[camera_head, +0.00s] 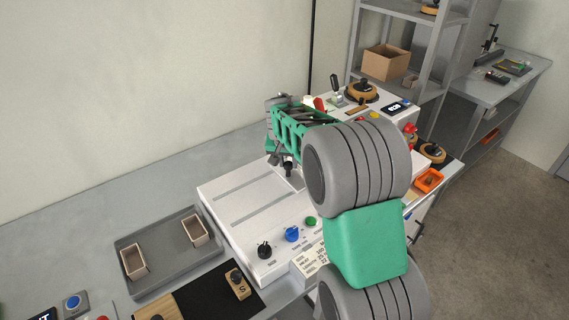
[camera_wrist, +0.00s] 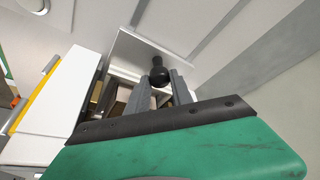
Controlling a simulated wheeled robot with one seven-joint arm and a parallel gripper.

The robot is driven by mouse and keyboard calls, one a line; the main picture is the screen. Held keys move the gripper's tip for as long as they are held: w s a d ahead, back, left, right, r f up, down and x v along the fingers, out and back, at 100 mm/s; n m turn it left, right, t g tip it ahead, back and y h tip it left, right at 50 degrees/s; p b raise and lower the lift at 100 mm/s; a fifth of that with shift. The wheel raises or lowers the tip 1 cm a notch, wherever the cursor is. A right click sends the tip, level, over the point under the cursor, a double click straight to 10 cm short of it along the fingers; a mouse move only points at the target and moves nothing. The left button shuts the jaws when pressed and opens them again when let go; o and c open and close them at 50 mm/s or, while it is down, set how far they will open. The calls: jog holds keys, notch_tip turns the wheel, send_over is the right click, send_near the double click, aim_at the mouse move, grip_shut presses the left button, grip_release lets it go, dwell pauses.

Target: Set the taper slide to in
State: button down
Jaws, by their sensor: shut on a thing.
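A white machine (camera_head: 228,210) stands on the bench with long grey slots in its top. A black ball knob on a short stem (camera_wrist: 159,76) rises from the machine top in the wrist view; I take it for the taper slide's knob. In the head view it shows as a small dark shape (camera_head: 289,168) near the far right end of the slots. My gripper (camera_wrist: 161,90) is shut on this knob, one finger on each side. My arm hides the machine's right part, and the in and out marks cannot be read.
Black, blue (camera_head: 292,234) and green (camera_head: 310,221) controls sit on the machine's front. A grey tray (camera_head: 158,272) with two small boxes lies to the left. The bench behind the tray is clear.

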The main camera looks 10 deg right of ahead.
jog(key=c, duration=1.1)
grip_release()
jog(key=shift+d, duration=0.1)
jog(key=shift+r, duration=0.1)
jog(key=b+v, duration=0.1)
jog(key=v, duration=0.6)
jog(key=shift+s+r, duration=0.15)
jog(key=shift+r, duration=0.15)
